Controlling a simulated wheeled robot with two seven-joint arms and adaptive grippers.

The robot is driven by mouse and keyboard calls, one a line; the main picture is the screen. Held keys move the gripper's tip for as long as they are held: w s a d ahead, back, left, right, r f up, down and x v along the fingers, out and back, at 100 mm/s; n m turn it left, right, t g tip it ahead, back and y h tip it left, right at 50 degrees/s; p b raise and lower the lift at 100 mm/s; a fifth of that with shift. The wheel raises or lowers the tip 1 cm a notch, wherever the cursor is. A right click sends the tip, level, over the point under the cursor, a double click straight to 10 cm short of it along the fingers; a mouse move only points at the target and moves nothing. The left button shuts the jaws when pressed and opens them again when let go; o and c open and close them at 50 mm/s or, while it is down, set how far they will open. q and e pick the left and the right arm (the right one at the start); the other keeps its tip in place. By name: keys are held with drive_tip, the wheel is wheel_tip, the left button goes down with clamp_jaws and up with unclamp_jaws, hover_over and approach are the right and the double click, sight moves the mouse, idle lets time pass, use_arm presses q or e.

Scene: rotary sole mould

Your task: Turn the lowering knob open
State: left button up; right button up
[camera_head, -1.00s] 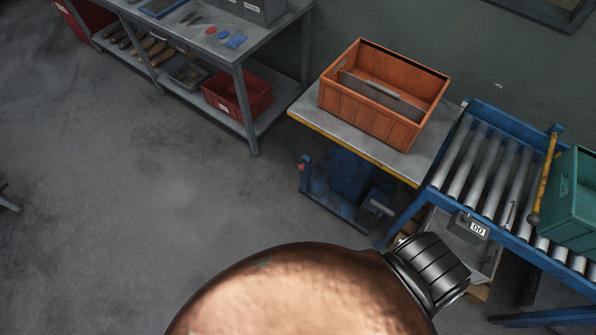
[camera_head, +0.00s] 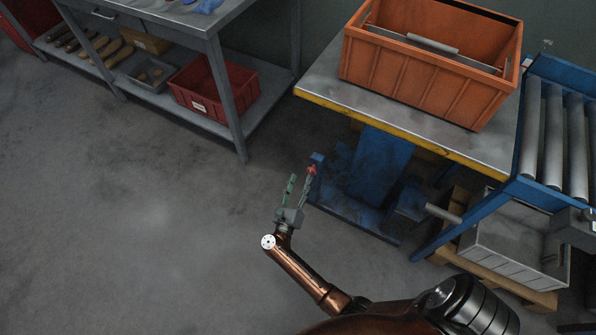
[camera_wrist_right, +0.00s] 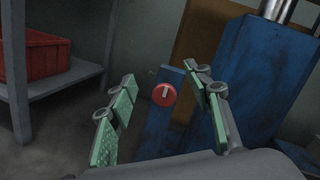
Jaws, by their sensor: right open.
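The lowering knob is a small red disc with a pale mark on its face. It sits on a blue post of the lift table, in the head view (camera_head: 312,170) and near the centre of the right wrist view (camera_wrist_right: 164,94). My right gripper (camera_head: 300,179) is open, its green-padded fingers pointing at the post. In the right wrist view the knob shows in the gap between the fingertips (camera_wrist_right: 160,80), with space on both sides. It appears just beyond the tips, apart from the pads; the exact distance is unclear. My left gripper is out of view.
The lift table (camera_head: 420,115) with a yellow edge carries an orange crate (camera_head: 425,75). A roller conveyor (camera_head: 560,130) stands at right, with a grey bin (camera_head: 512,250) below it. A shelf bench (camera_head: 240,105) holding a red bin (camera_head: 205,88) stands at left. Floor in front is open.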

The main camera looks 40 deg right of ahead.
sight(310, 172)
drive_tip(key=d+f+m+g+b, duration=0.1)
drive_tip(key=d+m, duration=0.1)
drive_tip(key=w+d+f+m+g+b, duration=0.1)
drive_tip(key=d+f+m+g+b, duration=0.1)
drive_tip(key=w+d+f+m+g+b, duration=0.1)
drive_tip(key=d+m+b, duration=0.1)
drive_tip(key=shift+d+f+h, duration=0.2)
drive_tip(key=shift+f+h, duration=0.05)
drive_tip(key=shift+h, duration=0.15)
drive_tip(key=shift+w+d+r, duration=0.1)
drive_tip(key=shift+w+d, duration=0.15)
drive_tip(key=shift+d, duration=0.25)
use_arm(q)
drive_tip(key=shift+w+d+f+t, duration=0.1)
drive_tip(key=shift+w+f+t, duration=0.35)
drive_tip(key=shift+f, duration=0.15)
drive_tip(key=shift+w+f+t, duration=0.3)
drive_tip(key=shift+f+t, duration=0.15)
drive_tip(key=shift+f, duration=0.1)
use_arm(e)
drive_tip(key=shift+c, duration=0.6)
drive_tip(key=c, duration=1)
